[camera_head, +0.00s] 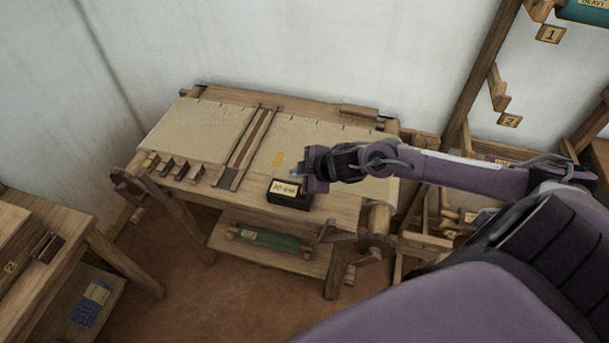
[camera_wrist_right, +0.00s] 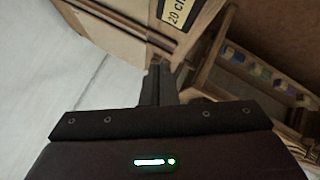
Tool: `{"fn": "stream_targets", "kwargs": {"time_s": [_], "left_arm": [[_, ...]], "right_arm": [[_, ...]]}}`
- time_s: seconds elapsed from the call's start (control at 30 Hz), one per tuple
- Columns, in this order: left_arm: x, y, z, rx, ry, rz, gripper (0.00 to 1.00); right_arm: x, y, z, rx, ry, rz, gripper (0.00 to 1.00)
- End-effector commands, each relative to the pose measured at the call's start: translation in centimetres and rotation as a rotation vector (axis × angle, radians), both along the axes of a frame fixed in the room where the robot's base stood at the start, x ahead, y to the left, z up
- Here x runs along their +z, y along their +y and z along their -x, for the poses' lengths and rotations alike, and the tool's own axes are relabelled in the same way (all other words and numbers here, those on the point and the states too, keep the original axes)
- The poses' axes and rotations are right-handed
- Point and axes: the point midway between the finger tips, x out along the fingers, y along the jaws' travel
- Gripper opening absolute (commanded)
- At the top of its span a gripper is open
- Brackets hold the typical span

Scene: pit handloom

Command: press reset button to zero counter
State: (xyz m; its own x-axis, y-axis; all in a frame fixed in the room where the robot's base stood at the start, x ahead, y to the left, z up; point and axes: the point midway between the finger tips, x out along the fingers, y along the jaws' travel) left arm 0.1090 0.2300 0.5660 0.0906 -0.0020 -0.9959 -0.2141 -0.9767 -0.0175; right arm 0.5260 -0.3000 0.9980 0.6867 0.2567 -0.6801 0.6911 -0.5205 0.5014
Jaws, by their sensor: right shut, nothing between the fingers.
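The counter (camera_head: 289,194) is a small dark box with a pale label on its face, on the front edge of the loom table (camera_head: 335,206). My right gripper (camera_head: 298,172) is shut and empty, just above and behind the counter's right end. I cannot tell whether it touches the box. The reset button cannot be made out in either view. In the right wrist view the closed fingers (camera_wrist_right: 158,82) point toward a wooden edge near a yellow label reading "20 c" (camera_wrist_right: 176,14). My left gripper is not in view.
Cream cloth (camera_head: 200,130) covers the loom top. Several small dark blocks (camera_head: 180,170) stand at its left front. A green roll (camera_head: 268,238) lies on the lower shelf. Wall racks stand at the right, and another wooden table (camera_head: 75,250) is at the left.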

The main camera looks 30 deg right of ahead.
Motion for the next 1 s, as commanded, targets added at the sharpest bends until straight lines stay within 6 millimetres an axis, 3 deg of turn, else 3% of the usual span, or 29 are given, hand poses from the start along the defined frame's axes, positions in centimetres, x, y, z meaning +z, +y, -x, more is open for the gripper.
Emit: {"fn": "stream_targets", "kwargs": {"time_s": [0.1, 0.2, 0.57, 0.77, 1.0], "left_arm": [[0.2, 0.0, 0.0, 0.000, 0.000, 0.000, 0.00], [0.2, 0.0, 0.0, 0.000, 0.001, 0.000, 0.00], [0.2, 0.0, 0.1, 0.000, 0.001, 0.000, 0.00], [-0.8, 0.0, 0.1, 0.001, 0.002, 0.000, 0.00], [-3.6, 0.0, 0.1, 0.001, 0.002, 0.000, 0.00]], "right_arm": [[1.3, -2.7, -0.3, 0.036, 0.009, 0.026, 0.00], [1.7, -3.5, -0.3, 0.049, 0.014, 0.029, 0.00], [1.6, -3.6, -0.3, 0.051, 0.015, 0.028, 0.00], [0.7, -3.6, -0.3, 0.051, 0.015, 0.028, 0.00], [-2.2, -3.6, -0.3, 0.051, 0.015, 0.028, 0.00]]}}
